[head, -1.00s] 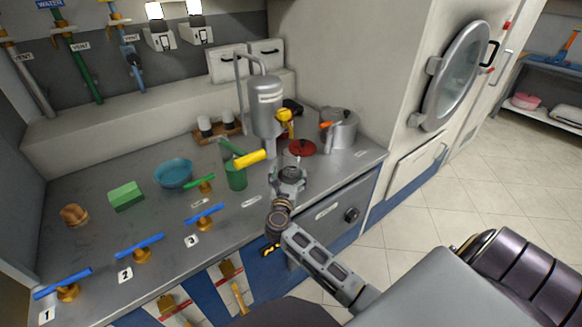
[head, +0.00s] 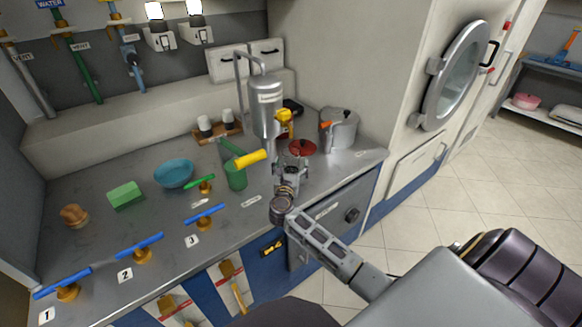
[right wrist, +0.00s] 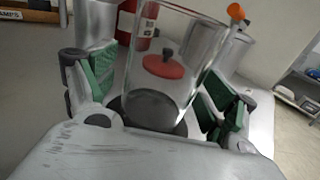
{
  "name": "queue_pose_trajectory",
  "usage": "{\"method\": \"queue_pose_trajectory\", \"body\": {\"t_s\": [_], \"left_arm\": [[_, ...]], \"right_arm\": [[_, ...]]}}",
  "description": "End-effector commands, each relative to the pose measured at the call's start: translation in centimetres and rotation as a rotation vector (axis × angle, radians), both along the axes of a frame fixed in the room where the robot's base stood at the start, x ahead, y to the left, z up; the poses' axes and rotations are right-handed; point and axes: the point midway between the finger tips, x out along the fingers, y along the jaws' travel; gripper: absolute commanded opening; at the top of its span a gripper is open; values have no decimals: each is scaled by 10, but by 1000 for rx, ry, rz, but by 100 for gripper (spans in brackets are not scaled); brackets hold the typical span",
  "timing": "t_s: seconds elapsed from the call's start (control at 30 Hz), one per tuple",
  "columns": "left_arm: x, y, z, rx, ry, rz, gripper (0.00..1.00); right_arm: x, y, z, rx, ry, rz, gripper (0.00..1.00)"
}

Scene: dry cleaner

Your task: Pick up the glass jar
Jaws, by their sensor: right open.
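The clear glass jar (right wrist: 160,75) stands upright in the right wrist view, between the two green-padded fingers of my right gripper (right wrist: 155,92). The right gripper is open, with one finger on each side of the jar and a gap visible around it. In the head view the right gripper (head: 290,176) is over the right part of the counter, in front of a red lid. The jar is hard to make out there because it is transparent and near the fingers. My left gripper is not in view.
The red lid (head: 302,147) and a steel pot (head: 340,129) are beyond the gripper. A steel cylinder (head: 266,108) stands close behind it. A green container (head: 236,174) with a yellow-handled tool is to its left. Blue valve handles line the counter's front edge.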

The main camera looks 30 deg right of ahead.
Motion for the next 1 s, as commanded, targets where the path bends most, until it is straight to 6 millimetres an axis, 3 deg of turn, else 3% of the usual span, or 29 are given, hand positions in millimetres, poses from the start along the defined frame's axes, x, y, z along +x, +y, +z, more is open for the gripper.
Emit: {"method": "queue_pose_trajectory", "body": {"t_s": [0.13,0.57,1.0], "left_arm": [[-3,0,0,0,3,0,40],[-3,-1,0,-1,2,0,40],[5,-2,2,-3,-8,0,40]], "right_arm": [[0,0,0,0,0,0,84],[0,0,0,0,0,0,29],[0,0,1,0,-1,0,28]]}}
